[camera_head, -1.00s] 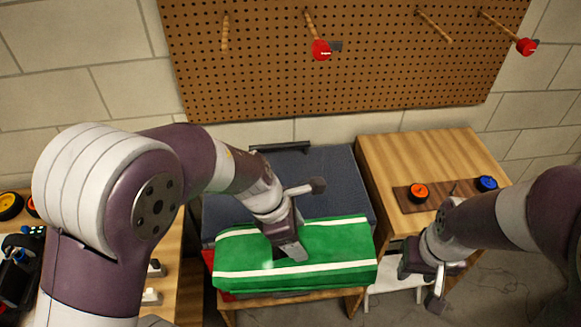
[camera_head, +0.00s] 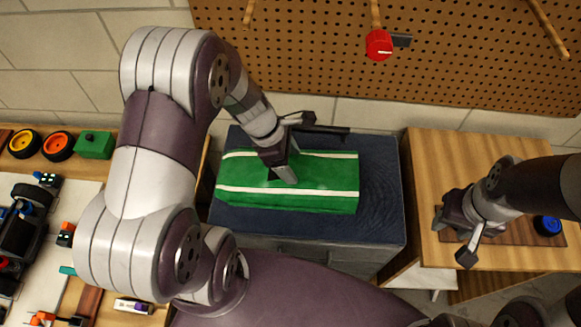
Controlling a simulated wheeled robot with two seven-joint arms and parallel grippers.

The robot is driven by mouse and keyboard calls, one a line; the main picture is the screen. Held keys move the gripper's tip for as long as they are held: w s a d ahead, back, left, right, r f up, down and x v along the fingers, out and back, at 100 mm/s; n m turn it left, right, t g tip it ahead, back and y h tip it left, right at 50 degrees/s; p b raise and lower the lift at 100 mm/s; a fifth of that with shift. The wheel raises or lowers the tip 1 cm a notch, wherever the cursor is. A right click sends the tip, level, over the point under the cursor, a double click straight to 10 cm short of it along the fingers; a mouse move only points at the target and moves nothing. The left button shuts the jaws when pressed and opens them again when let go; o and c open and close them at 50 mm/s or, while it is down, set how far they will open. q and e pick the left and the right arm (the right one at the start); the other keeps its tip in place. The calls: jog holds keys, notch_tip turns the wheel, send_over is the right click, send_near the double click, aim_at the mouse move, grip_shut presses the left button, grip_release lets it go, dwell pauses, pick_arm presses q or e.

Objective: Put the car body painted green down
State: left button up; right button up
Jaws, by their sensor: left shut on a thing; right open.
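The green car body (camera_head: 320,178) with two white stripes is at the centre of the head view, over the dark blue top (camera_head: 375,215) of a cabinet-like stand. I cannot tell whether it touches that top. My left gripper (camera_head: 283,172) comes down onto its upper side and is shut on it; the fingertips are partly hidden. My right gripper (camera_head: 456,236) is open and empty, over the wooden table at the right.
The right table (camera_head: 440,150) holds a blue knob-like item (camera_head: 547,225) on a dark wooden strip. The left table has wheels (camera_head: 58,146), a green block (camera_head: 94,145) and a car chassis (camera_head: 18,232). A pegboard (camera_head: 300,60) with a red-ended tool (camera_head: 379,44) hangs behind.

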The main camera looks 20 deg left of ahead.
pick_arm(q)
jog(key=f, duration=0.3)
jog(key=shift+s+f, duration=0.3)
jog(key=shift+f, duration=0.05)
jog(key=shift+w+f, duration=0.2)
jog(key=shift+f, duration=0.15)
jog(key=o, duration=1.4)
jog(key=shift+c, duration=0.2)
jog(key=shift+r, duration=0.15)
